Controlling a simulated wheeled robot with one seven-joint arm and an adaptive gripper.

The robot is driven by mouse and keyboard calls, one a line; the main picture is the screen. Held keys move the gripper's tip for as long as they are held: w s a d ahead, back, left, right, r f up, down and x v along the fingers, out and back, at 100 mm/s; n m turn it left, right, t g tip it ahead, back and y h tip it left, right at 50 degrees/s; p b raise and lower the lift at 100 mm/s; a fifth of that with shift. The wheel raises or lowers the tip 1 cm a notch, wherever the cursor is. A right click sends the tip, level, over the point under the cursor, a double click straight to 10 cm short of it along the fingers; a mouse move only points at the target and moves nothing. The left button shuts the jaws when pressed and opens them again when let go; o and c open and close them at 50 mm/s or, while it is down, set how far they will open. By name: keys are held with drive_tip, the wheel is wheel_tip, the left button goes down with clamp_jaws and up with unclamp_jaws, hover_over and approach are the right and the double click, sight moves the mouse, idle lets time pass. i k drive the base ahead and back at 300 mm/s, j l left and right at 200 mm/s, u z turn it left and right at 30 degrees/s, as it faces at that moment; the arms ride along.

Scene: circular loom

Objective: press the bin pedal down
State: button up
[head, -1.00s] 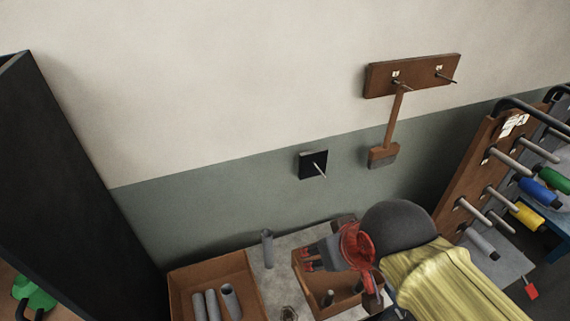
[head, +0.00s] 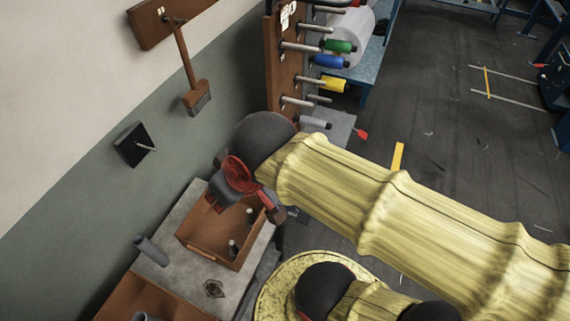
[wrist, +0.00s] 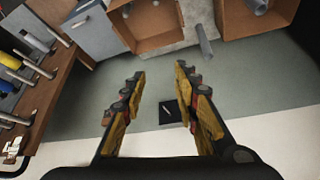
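A grey box (head: 338,128) with a small red tab (head: 360,133) at its side stands on the floor below the spool rack. It may be the bin and its pedal, but I cannot tell for sure. A grey box, probably the same one, shows at the upper left of the wrist view (wrist: 92,32). My gripper (head: 217,200) is above the brown open tray on the bench, to the left of the grey box and apart from it. In the wrist view its fingers (wrist: 160,73) are spread with nothing between them.
A brush (head: 196,98) hangs on the wall. The spool rack (head: 283,75) has protruding rods. Dark floor (head: 440,140) at right is largely open.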

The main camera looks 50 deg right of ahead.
sight(299, 217)
drive_tip(key=z, duration=1.05)
